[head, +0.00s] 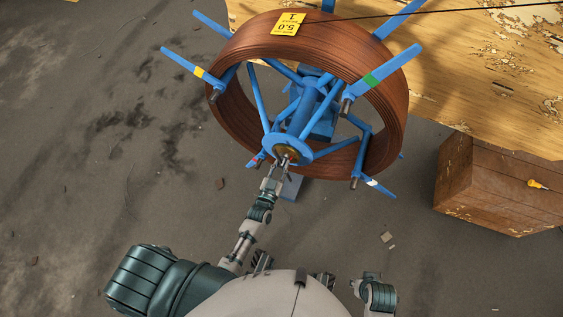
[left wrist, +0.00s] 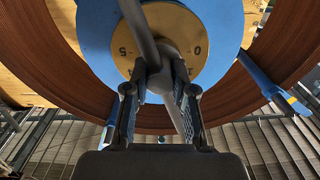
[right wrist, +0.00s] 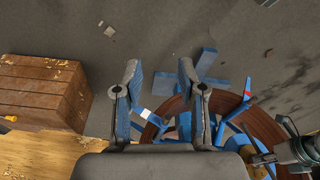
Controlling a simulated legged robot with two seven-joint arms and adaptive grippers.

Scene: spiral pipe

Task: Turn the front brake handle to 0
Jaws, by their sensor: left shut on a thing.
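The front brake handle is a grey bar (left wrist: 138,27) over a gold dial (left wrist: 184,28) in the left wrist view. The dial shows a 5 at left and a 0 at right. It sits on the blue hub (head: 283,146) of a spool. My left gripper (left wrist: 160,88) is shut on the handle, with a finger on each side of it; its tips hide part of the dial's lower edge. In the head view my left gripper (head: 281,167) reaches the hub from below. My right gripper (right wrist: 159,76) is open and empty in the right wrist view, away from the handle.
A brown pipe coil (head: 229,122) wraps the spool, with blue arms sticking out, one with a green band (head: 373,80). A yellow label (head: 289,22) lies on the coil. A wooden crate (head: 492,190) stands at right by a worn wooden surface (head: 490,60). Floor at left is mostly clear.

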